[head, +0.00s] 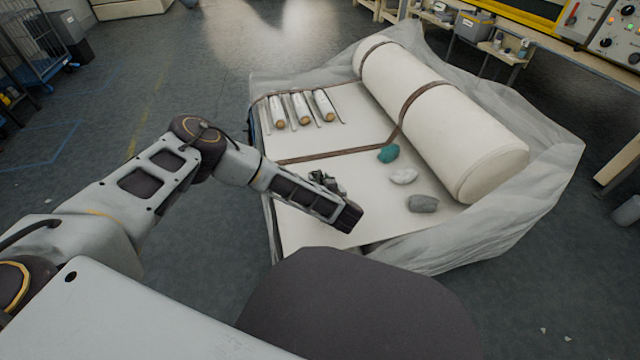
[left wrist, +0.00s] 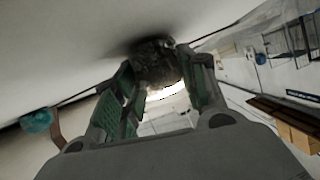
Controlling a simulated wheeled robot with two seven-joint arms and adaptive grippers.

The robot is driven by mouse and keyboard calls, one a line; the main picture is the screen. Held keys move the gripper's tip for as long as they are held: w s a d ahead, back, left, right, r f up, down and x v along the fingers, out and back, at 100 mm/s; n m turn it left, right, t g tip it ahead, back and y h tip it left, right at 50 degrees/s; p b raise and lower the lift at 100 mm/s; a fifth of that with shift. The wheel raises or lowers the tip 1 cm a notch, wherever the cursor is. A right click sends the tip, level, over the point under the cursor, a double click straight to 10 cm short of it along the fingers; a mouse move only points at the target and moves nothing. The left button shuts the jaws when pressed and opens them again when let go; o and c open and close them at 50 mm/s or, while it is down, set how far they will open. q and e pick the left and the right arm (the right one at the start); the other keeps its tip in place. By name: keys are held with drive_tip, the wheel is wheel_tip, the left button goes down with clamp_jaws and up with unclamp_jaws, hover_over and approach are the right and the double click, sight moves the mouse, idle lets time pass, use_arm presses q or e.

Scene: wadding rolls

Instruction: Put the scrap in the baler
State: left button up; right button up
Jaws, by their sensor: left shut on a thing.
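My left gripper (head: 324,181) is low over the front of the white sheet, partly hidden behind my forearm. In the left wrist view its two green-padded fingers (left wrist: 162,88) are shut on a dark grey scrap (left wrist: 157,62), close to a pale surface. A teal scrap (head: 388,153), a white scrap (head: 404,176) and a grey scrap (head: 423,203) lie on the sheet to the right of the gripper. The teal scrap also shows in the left wrist view (left wrist: 37,120). I cannot make out which thing is the baler. My right gripper is out of view.
A large white roll (head: 440,110) with brown straps lies along the right of the sheet (head: 330,235). Three small wrapped rolls (head: 301,108) lie at its back left. Crumpled clear plastic (head: 540,170) surrounds it. A workbench (head: 545,45) stands at the back right.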

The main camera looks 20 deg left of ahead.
use_arm(q)
drive_tip(key=shift+f, duration=0.1)
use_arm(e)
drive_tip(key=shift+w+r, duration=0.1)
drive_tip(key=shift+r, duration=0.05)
use_arm(q)
drive_tip(key=o, duration=0.9)
drive_tip(key=shift+s, duration=0.1)
drive_tip(key=shift+s+d+r, duration=0.15)
drive_tip(key=shift+d+r, duration=0.05)
drive_tip(key=shift+r, duration=0.05)
drive_tip(key=p+v, duration=0.4)
drive_tip(key=v, duration=0.5)
drive_tip(key=shift+s+d+r+p, duration=0.2)
drive_tip(key=shift+p, duration=0.1)
drive_tip(key=shift+v, duration=0.85)
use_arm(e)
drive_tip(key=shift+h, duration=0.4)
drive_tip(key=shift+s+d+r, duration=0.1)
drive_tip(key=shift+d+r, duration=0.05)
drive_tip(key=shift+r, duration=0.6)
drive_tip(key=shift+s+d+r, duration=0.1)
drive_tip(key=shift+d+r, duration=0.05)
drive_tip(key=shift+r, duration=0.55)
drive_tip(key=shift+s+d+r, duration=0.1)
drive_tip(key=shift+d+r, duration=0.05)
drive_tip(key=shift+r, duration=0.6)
use_arm(q)
drive_tip(key=shift+f, duration=0.1)
